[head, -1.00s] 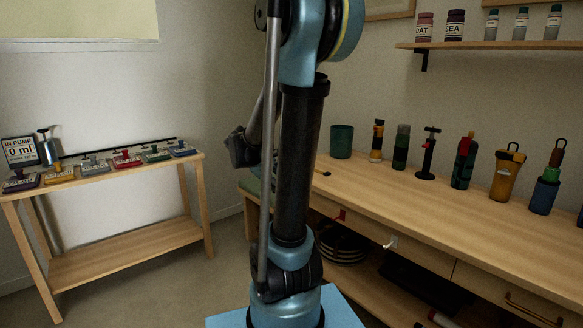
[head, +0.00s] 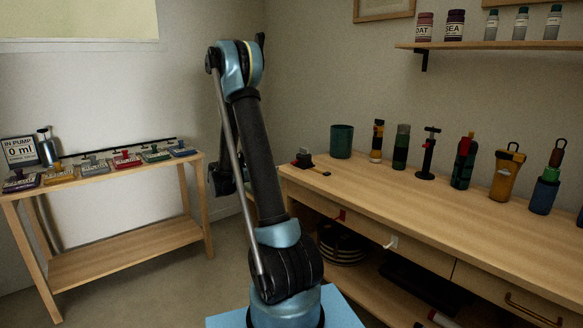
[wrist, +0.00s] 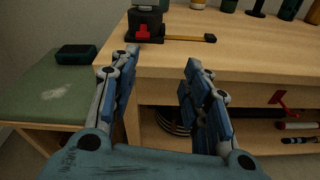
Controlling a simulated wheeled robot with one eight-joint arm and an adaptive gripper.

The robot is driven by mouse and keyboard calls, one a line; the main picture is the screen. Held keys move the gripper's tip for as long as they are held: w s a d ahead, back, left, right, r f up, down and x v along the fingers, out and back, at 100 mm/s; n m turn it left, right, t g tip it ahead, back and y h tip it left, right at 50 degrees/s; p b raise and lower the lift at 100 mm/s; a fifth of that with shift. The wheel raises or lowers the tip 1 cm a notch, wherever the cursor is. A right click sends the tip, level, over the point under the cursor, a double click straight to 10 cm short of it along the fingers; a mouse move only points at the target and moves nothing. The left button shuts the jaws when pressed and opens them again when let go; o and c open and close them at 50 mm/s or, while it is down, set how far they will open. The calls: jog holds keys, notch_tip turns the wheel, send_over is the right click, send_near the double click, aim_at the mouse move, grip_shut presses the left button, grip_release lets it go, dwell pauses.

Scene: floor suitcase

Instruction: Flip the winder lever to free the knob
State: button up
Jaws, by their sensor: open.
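The winder (head: 303,158) is a small dark block at the left end of the workbench, beside the green cup. In the head view my arm hides the gripper.
The workbench (head: 400,205) carries a green cup (head: 341,141) and several tools along the back. Drawers with red and white handles and a shelf with plates lie below. A green-topped seat (wrist: 45,95) with a dark box stands left of the bench. Another table (head: 125,235) stands far left.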

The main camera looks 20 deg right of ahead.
aim_at(292, 164)
jog(key=w+d, duration=0.3)
jog(key=d, duration=0.2)
jog(key=w+d+f+n+h, duration=0.1)
jog(key=w+d, duration=0.2)
jog(key=d, duration=0.2)
jog(key=w+d+f+n+t, duration=0.1)
jog(key=w+d, duration=0.2)
jog(key=d, duration=0.2)
jog(key=shift+f+h, duration=0.15)
jog(key=shift+h, duration=0.15)
grip_shut()
